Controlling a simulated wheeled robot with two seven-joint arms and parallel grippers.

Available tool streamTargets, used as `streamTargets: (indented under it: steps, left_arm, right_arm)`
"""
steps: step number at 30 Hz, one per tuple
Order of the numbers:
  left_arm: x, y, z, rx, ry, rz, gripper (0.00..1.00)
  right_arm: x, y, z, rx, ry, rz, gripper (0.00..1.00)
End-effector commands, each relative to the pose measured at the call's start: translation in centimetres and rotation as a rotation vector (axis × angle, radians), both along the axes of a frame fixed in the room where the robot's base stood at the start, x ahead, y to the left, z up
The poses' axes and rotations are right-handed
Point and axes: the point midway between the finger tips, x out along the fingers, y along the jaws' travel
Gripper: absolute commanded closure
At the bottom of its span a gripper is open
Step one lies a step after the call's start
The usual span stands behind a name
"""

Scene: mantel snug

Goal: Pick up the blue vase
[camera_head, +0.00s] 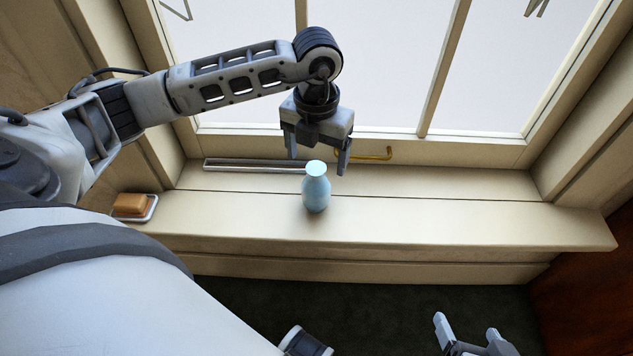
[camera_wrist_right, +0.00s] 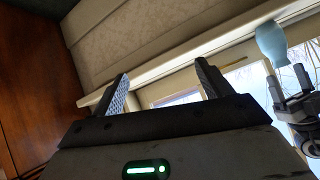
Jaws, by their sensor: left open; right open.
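The blue vase (camera_head: 316,190) stands upright on the window sill, near its middle in the head view. It also shows at the upper right of the right wrist view (camera_wrist_right: 271,42). My left gripper (camera_head: 317,167) is open, with its fingers pointing down just above and behind the vase; its fingertips are close to the vase's neck, and I cannot tell whether they touch it. It shows beside the vase in the right wrist view (camera_wrist_right: 293,97). My right gripper (camera_head: 466,330) is open and empty, low in front of the sill; its two fingers also show in the right wrist view (camera_wrist_right: 162,86).
The wooden sill (camera_head: 450,225) is clear to the right of the vase. A soap bar (camera_head: 130,203) sits in a white dish (camera_head: 150,212) at the left end. A metal rail (camera_head: 250,166) and a brass window handle (camera_head: 375,154) lie behind, by the window frame.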

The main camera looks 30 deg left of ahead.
Motion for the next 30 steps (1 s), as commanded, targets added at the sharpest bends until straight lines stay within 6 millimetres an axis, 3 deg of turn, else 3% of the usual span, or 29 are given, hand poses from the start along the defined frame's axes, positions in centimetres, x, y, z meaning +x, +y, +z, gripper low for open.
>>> streamTargets:
  steps: [3, 11, 19, 26, 30]
  left_arm:
    - [0.0, 0.0, -1.6, -0.002, 0.001, 0.000, 0.20]
    - [0.0, 0.0, -3.1, -0.003, 0.001, -0.001, 0.20]
    - [-0.1, 0.1, -7.0, -0.004, 0.001, -0.001, 0.20]
    - [-0.1, 0.1, -7.2, -0.003, -0.001, -0.001, 0.20]
    - [-0.1, 0.1, -7.2, -0.003, -0.001, -0.001, 0.53]
  right_arm:
    - [0.1, 0.1, 0.2, 0.007, -0.020, 0.000, 0.22]
    - [0.3, 0.1, 0.4, 0.013, -0.038, -0.002, 0.22]
    - [0.7, 0.5, 1.0, 0.035, -0.091, -0.003, 0.22]
    - [0.3, 0.7, 1.4, 0.037, -0.098, 0.010, 0.22]
    - [0.2, 0.7, 1.2, 0.034, -0.093, 0.011, 0.22]
